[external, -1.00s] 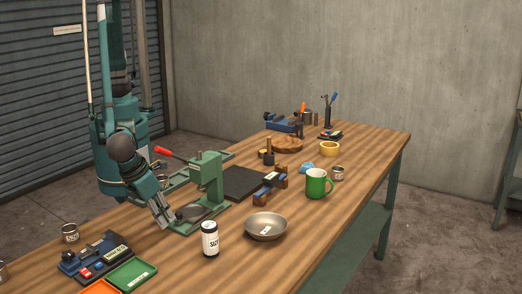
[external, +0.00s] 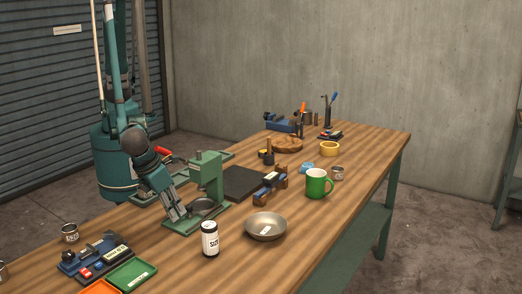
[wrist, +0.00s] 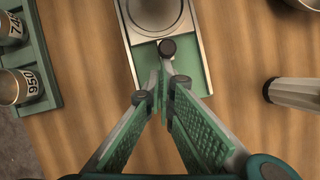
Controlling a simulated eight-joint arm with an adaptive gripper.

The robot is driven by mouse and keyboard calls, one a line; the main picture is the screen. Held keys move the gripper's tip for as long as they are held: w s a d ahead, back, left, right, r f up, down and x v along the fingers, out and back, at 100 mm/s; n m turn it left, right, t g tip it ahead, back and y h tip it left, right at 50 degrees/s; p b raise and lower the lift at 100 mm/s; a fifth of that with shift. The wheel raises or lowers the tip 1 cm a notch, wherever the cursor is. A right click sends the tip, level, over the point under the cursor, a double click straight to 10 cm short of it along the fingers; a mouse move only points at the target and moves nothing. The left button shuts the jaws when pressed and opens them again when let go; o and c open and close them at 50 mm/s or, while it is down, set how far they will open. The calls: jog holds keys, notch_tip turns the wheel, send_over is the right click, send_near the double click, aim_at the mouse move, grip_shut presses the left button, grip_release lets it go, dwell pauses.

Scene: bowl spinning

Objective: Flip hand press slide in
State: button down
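The green hand press (external: 208,172) stands on the table in the external view. Its red lever handle (external: 164,153) shows partly behind my arm. A grey round-dished slide (external: 203,204) lies low on the press base, close to the column. In the wrist view the slide (wrist: 157,14) is at the top, over the green base (wrist: 197,78). A dark round knob (wrist: 167,47) shows at its near end. My gripper (wrist: 163,75) is shut, with its fingertips together right at the knob. It also shows at the near end of the base (external: 178,213). Contact cannot be told for certain.
A white can (external: 210,239) and a metal bowl (external: 266,226) stand right of the press. A dark pad (external: 244,183) lies beyond it. A rack with labelled cans (wrist: 22,87) is at left in the wrist view. Trays (external: 130,273) lie nearer.

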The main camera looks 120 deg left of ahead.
jog(key=shift+d, duration=0.2)
jog(key=d, duration=0.1)
jog(key=s+d+b, duration=0.1)
jog(key=d, duration=0.1)
jog(key=shift+d+f, duration=0.1)
jog(key=shift+d, duration=0.2)
jog(key=w+v, duration=0.1)
jog(key=v, duration=0.9)
jog(key=shift+s, duration=0.45)
jog(key=shift+a, duration=0.1)
